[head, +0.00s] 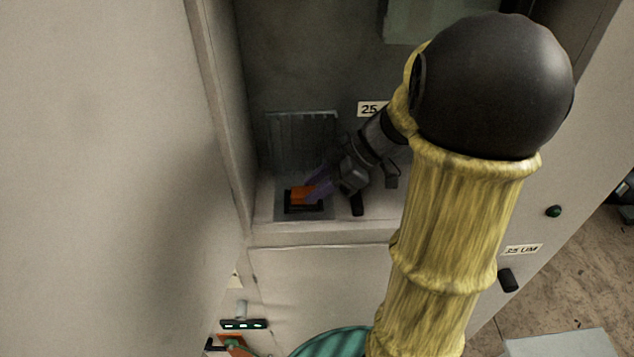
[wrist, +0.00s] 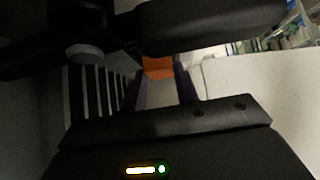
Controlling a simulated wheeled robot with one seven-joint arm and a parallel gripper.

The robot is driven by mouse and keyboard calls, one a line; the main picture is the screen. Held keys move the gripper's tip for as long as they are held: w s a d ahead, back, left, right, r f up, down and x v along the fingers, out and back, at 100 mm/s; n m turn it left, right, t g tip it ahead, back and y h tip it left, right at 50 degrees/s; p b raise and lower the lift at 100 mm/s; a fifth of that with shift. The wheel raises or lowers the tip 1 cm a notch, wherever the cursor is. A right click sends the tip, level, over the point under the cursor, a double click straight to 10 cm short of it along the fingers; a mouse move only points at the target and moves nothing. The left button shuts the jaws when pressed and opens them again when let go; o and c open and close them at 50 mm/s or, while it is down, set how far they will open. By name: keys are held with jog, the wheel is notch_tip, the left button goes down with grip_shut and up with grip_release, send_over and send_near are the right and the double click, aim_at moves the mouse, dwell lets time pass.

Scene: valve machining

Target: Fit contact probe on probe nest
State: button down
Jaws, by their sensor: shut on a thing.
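An orange block (head: 300,194), which looks like the contact probe, is at a dark, low holder (head: 304,209), which looks like the probe nest, on the floor of a recess in the grey machine. My gripper (head: 314,188) reaches in from the right, its purple fingers shut on the block. In the wrist view the block (wrist: 158,68) shows between the fingertips of my gripper (wrist: 162,80). I cannot tell whether the block is fully seated in the holder; its underside is hidden.
A ribbed panel (head: 302,140) stands close behind the holder. The recess wall (head: 228,110) is close on the left. A small black part (head: 357,204) stands on the ledge to the right. A grey machine panel (head: 110,170) fills the left side.

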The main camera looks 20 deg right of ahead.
jog(key=shift+f, duration=0.5)
jog(key=c, duration=1)
grip_release()
jog(key=b+v, duration=0.2)
jog(key=v, duration=1)
jog(key=shift+a, duration=0.1)
